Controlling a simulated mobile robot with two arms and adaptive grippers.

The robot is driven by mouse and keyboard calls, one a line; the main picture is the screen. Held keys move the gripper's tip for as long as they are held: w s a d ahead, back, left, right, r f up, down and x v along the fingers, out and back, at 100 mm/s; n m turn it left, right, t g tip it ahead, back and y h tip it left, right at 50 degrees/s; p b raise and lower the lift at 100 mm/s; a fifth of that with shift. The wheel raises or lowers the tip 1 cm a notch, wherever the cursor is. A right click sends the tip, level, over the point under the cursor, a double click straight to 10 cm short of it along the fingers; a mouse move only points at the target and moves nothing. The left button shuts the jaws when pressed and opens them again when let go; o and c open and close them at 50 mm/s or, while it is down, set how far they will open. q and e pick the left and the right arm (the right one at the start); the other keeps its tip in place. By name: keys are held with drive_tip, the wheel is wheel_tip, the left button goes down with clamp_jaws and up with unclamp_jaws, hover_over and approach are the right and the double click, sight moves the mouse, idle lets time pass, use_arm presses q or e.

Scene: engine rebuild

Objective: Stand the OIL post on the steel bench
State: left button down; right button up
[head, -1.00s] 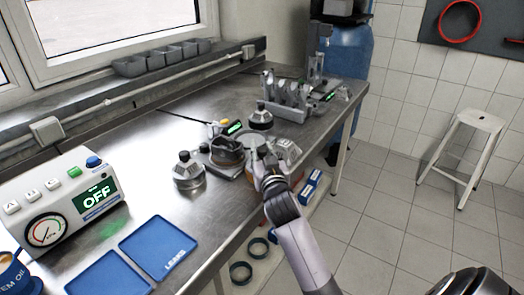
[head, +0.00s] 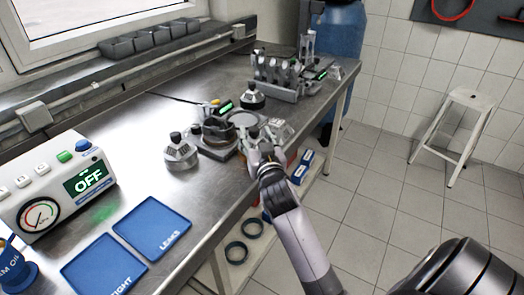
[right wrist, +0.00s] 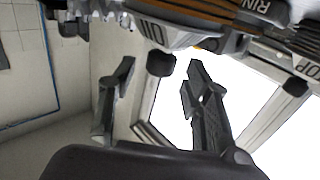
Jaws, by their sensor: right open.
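The OIL post shows in the right wrist view as a grey body with an upside-down OIL label (right wrist: 153,32) and a black knob (right wrist: 160,63). In the head view, a grey labelled piece (head: 281,130) just right of my right gripper (head: 262,138) appears to be this post, partly hidden by the gripper. In the right wrist view my right gripper (right wrist: 160,74) is open, its fingers on either side of the black knob in the picture. I cannot tell whether they touch it. The steel bench (head: 130,142) runs along the wall. My left gripper is not in view.
A grey post with a black knob (head: 180,152) and a piston stand (head: 217,143) are left of the gripper. Another black-knobbed post (head: 252,98) and a grey rack (head: 275,90) are behind. Blue trays (head: 152,227) and an OFF control box (head: 60,185) lie nearer. Bare bench lies between.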

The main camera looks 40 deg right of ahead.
drive_tip(key=v, duration=0.9)
drive_tip(key=shift+b, duration=0.45)
